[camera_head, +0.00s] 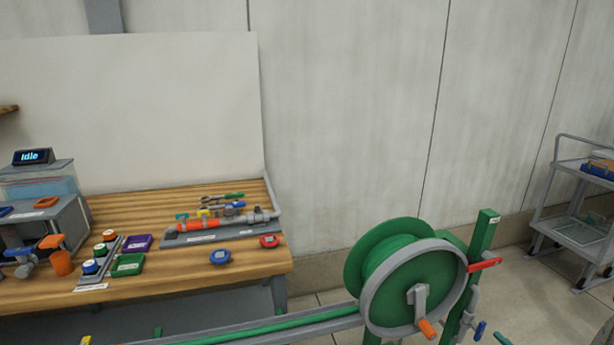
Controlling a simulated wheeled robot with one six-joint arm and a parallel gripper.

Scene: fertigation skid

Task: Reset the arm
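My arm and my gripper do not show in the head camera view, so I cannot see the arm's pose or whether the gripper holds anything.
A wooden bench (160,273) at left carries a tank unit with an "Idle" display (33,156), bottles, trays and a pipe assembly (220,225). A green hose reel (405,275) with an orange-handled crank stands front centre. A grey cart (575,215) is at right. Bare floor lies between reel and cart.

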